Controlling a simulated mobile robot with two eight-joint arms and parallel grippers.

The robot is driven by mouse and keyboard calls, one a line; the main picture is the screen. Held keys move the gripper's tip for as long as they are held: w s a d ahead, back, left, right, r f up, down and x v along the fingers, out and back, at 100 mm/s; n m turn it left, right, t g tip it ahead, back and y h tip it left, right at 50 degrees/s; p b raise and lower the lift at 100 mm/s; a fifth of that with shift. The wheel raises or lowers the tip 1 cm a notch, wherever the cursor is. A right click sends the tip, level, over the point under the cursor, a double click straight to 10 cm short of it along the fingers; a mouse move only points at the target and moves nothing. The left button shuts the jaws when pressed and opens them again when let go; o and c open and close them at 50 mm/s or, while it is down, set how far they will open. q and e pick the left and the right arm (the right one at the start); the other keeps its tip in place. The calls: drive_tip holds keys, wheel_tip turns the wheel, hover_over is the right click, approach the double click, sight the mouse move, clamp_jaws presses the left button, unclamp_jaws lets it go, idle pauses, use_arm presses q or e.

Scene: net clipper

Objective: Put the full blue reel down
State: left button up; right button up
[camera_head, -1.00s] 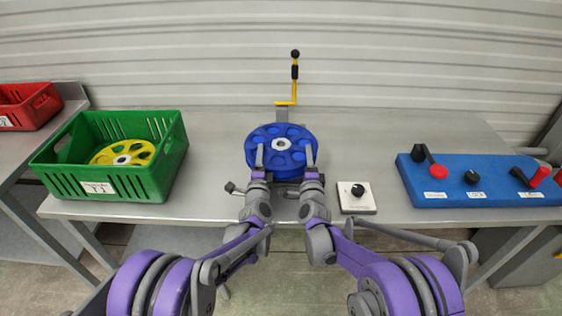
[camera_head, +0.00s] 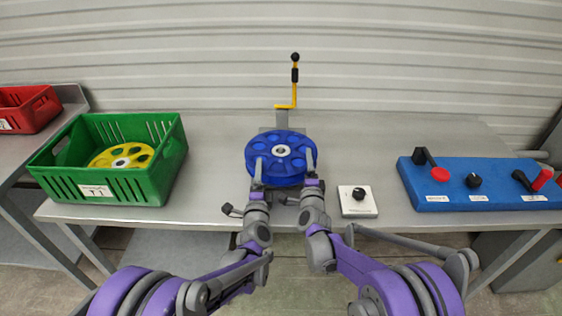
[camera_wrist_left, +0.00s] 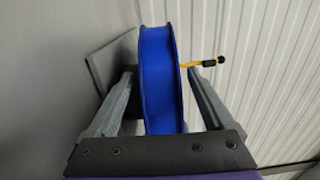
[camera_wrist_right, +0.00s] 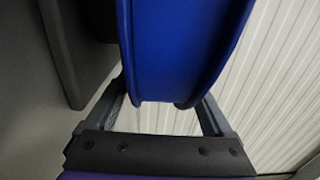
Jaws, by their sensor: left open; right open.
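The blue reel (camera_head: 281,173) is at the middle of the bench, just in front of the grey stand with the crank. Its hub faces up toward the head camera. My left gripper (camera_head: 257,170) is at the reel's left rim, and my right gripper (camera_head: 312,170) is at its right rim. In the left wrist view the reel's rim (camera_wrist_left: 160,80) stands between open fingers with gaps. In the right wrist view the rim (camera_wrist_right: 180,50) is also between spread fingers. Whether any finger touches it, and what bears it underneath, I cannot tell.
A green crate (camera_head: 160,185) with a yellow reel (camera_head: 105,157) stands left. A white knob box (camera_head: 358,208) is close right of my right gripper. A blue control panel (camera_head: 450,203) lies farther right. The yellow crank (camera_head: 294,90) rises behind the reel.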

use_arm(q)
drive_tip(key=s, duration=0.6)
drive_tip(key=shift+d+f, duration=0.1)
drive_tip(key=shift+s, duration=0.45)
use_arm(e)
drive_tip(key=shift+s, duration=0.3)
drive_tip(key=s, duration=1.1)
drive_tip(key=shift+s+d+f, duration=0.1)
drive_tip(key=shift+s+f, duration=0.05)
drive_tip(key=shift+s, duration=0.1)
